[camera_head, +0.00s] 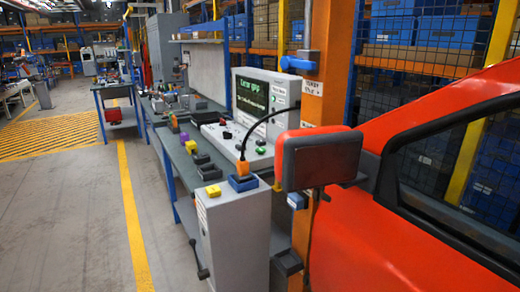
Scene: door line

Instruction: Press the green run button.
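A light grey control console (212,132) stands on the workbench, with a dark screen (251,96) showing green text. A small green button-like spot (260,151) is on the console's sloped panel, just left of the car mirror. Its label is too small to read, so I cannot tell for sure that it is the run button. A red button (222,121) sits farther back on the same panel. Neither of my grippers is in view.
A red car door (420,225) with a dark mirror (322,160) fills the right side, close to the console. A grey cabinet (233,225) with a yellow button (213,190) and a plugged-in orange connector (243,168) stands in front. The floor at left is clear.

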